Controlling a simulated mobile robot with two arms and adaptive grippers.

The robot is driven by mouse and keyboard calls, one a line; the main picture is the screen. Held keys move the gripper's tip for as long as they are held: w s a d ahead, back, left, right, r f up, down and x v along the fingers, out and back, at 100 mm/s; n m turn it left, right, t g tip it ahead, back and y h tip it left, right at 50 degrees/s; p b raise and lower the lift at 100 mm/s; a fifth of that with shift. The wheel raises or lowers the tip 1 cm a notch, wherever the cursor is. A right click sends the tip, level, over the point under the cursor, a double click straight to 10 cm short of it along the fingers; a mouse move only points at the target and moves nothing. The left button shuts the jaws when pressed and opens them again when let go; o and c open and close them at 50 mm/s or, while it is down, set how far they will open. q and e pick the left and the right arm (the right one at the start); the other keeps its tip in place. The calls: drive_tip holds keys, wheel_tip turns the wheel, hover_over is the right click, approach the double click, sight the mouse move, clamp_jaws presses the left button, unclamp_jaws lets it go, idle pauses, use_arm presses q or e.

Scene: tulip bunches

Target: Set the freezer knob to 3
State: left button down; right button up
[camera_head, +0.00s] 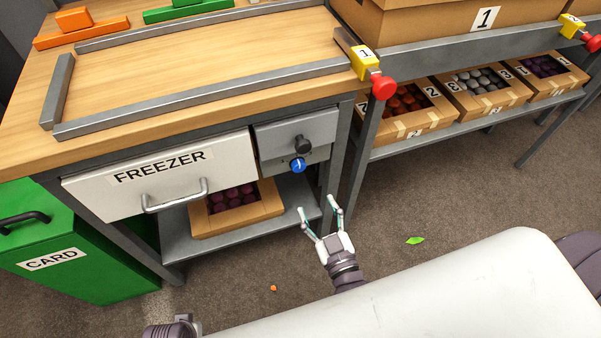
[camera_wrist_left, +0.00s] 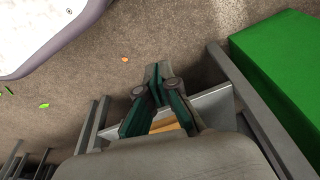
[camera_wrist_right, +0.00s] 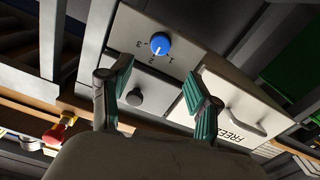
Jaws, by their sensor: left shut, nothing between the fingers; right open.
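The blue freezer knob (camera_head: 298,165) is on the grey panel (camera_head: 318,130) right of the freezer drawer, below a black knob (camera_head: 302,145). In the right wrist view the blue knob (camera_wrist_right: 161,44) has marks 1, 2 and 3 around it, and its white pointer appears turned toward the 2. My right gripper (camera_head: 319,206) is open and empty, below and right of the blue knob and apart from it. Its spread fingers (camera_wrist_right: 157,80) face the panel in the right wrist view. My left gripper (camera_wrist_left: 158,75) is shut and empty in the left wrist view.
The white freezer drawer (camera_head: 165,180) with its handle is left of the panel. A lower shelf holds a cardboard box (camera_head: 238,221). A green card bin (camera_head: 80,245) stands at left. A yellow-and-red switch (camera_head: 372,75) sits at the table corner.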

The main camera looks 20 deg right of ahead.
sight(300, 169)
drive_tip(key=w, duration=0.5)
drive_tip(key=w+b, duration=0.1)
drive_tip(key=w, duration=0.4)
drive_tip(key=shift+a+f, duration=0.1)
drive_tip(key=shift+a, duration=0.1)
use_arm(q)
drive_tip(key=shift+w+r, duration=0.25)
drive_tip(key=shift+r, duration=0.85)
drive_tip(key=shift+w+r, duration=0.2)
drive_tip(key=shift+r, duration=0.85)
use_arm(e)
drive_tip(key=shift+w, duration=0.7)
drive_tip(key=c, duration=1.2)
